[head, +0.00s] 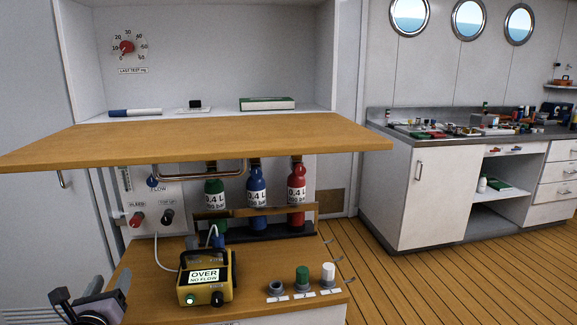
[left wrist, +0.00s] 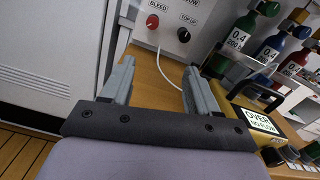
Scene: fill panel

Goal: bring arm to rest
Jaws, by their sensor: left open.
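My left gripper (head: 100,285) is at the bottom left of the head view, beside the left edge of the wooden counter. In the left wrist view its two grey fingers (left wrist: 158,88) stand wide apart with nothing between them. They point toward the white panel with the red BLEED knob (left wrist: 153,21) and the black TOP UP knob (left wrist: 184,34). A yellow meter (head: 206,279) reading "OVER NO FLOW" stands on the counter, to the right of the gripper and apart from it. My right gripper does not show.
A wooden flap (head: 200,140) with a handle juts out above the counter. Green (head: 214,200), blue (head: 256,186) and red (head: 297,184) cylinders stand in a rack behind. Several caps (head: 302,279) stand at the counter's front right. A cluttered workbench (head: 400,195) is at the right, with open floor before it.

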